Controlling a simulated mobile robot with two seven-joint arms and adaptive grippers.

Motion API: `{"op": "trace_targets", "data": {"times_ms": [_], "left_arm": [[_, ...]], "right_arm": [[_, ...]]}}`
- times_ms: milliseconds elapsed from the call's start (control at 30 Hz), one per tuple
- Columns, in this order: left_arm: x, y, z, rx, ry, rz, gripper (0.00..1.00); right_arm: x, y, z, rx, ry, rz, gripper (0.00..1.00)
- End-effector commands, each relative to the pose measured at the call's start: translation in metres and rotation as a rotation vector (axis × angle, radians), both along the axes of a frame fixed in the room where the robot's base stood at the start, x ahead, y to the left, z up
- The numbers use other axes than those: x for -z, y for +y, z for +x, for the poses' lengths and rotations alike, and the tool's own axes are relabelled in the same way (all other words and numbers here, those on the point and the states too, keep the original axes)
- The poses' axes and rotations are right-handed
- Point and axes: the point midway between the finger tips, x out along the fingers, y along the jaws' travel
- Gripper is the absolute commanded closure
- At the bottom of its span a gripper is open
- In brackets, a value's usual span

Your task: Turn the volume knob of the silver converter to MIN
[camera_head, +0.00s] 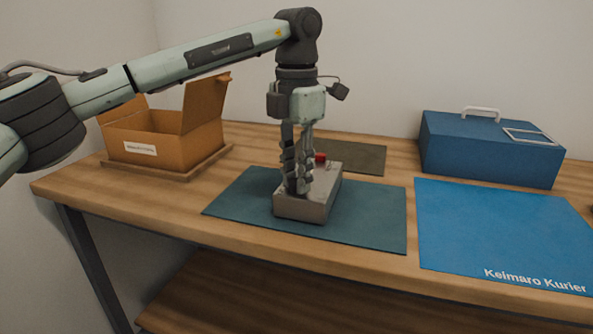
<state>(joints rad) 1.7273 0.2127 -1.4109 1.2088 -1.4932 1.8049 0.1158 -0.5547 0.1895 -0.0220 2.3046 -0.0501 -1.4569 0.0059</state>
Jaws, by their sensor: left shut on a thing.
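The silver converter (313,208) is a small box lying on a dark teal mat (370,222) on the wooden table. A red part (320,158) shows at its far end. My left gripper (299,188) comes straight down from above onto the near part of the converter's top. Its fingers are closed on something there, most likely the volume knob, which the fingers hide. The knob's setting and any MIN mark cannot be read. My right gripper is not in view.
An open cardboard box (160,148) stands at the back left on a wooden board. A blue case (485,150) with a handle stands at the back right. A bright blue mat (490,230) lies at the right, and a dark olive mat (362,158) lies behind the converter.

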Motion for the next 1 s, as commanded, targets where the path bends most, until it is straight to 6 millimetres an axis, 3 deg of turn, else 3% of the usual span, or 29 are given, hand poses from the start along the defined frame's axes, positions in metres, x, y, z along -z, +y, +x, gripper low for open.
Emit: {"op": "trace_targets", "data": {"times_ms": [467, 1000], "left_arm": [[-0.001, 0.0, 0.0, -0.453, -0.002, -0.002, 1.0], [-0.001, 0.0, 0.001, -0.901, -0.002, -0.002, 1.0]], "right_arm": [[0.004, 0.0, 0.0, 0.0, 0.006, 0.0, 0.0], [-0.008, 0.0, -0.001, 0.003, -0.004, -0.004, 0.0]]}}
